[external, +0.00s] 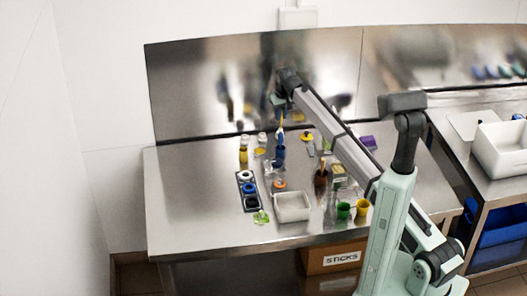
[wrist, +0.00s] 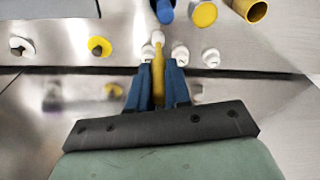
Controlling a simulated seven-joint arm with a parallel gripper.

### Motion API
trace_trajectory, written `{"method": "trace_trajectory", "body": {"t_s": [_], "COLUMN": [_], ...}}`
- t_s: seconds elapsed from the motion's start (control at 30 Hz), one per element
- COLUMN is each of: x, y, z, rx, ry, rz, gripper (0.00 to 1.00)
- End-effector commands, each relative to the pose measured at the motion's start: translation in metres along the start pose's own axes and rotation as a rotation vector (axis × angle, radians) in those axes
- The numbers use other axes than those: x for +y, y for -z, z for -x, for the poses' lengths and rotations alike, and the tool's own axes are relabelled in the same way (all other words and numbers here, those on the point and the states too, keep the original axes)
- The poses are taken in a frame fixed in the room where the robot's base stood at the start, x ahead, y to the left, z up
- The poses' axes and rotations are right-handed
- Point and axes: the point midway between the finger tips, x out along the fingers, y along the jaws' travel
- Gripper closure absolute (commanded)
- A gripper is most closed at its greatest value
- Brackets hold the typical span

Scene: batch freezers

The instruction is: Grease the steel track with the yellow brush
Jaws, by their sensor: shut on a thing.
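My gripper (external: 280,102) is raised over the back of the steel counter, near the backsplash. In the wrist view its blue fingers (wrist: 158,70) are closed around the yellow handle of the brush (wrist: 158,78). A pale end of the brush shows just beyond the fingertips. In the external view the yellow brush (external: 282,118) hangs below the gripper, above a blue cup (external: 279,153). Whether it touches anything there is too small to tell. I cannot pick out the steel track for certain in either view.
A dark tray with round cups (external: 247,190) and a white bin (external: 292,207) stand on the counter. Green (external: 343,210) and yellow (external: 361,208) cups are at the front right. Small bottles (wrist: 210,57) line the back edge. The counter's left side is clear.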

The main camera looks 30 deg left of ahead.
Motion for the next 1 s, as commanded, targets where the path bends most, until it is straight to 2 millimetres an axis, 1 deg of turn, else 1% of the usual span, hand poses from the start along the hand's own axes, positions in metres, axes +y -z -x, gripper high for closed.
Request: {"method": "trace_trajectory", "body": {"t_s": [0.03, 0.1, 0.2, 0.33, 0.4, 0.5, 0.67, 1.0], "x": [-0.019, -0.041, -0.064, -0.083, -0.089, -0.093, -0.093, -0.093], "y": [0.005, 0.008, 0.01, 0.012, 0.012, 0.011, 0.01, 0.006], "z": [-0.002, -0.004, -0.007, -0.009, -0.009, -0.011, -0.015, -0.041], "rx": [0.0, 0.0, 0.001, 0.001, 0.001, 0.001, 0.001, 0.0], "ry": [0.002, 0.004, 0.006, 0.008, 0.008, 0.008, 0.008, 0.008], "rz": [0.014, 0.026, 0.04, 0.053, 0.056, 0.059, 0.059, 0.058], "gripper": [1.0, 1.0, 1.0, 1.0, 1.0, 1.0, 1.0, 1.0]}}
